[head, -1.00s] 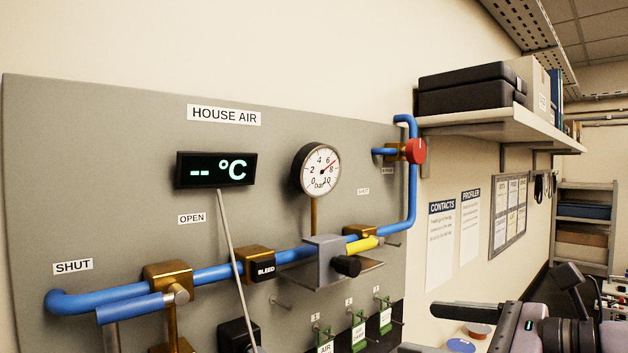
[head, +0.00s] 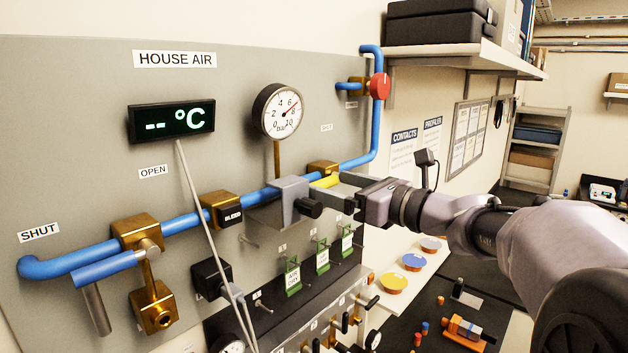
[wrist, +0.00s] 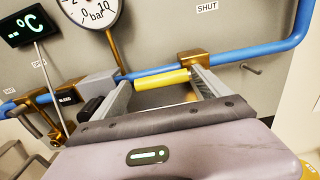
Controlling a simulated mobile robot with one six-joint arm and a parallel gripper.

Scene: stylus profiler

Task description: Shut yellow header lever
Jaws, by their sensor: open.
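The yellow lever (head: 327,181) sits at the brass header valve (head: 322,167) on the blue pipe. In the wrist view the yellow lever (wrist: 162,79) lies roughly along the pipe, reaching left from the brass valve body (wrist: 193,61). My gripper (head: 340,187) is at the lever, coming from the right in the head view. In the wrist view my gripper (wrist: 160,82) is open, with one finger towards each end of the lever. Whether either finger touches it I cannot tell. A SHUT label (wrist: 207,6) is on the panel above and right of the valve.
A grey block with a black knob (head: 308,206) stands just left of the lever, close to my left finger. A gauge (head: 278,111) hangs above. A red knob (head: 380,86) is on the pipe at upper right. Green tags (head: 322,256) hang below.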

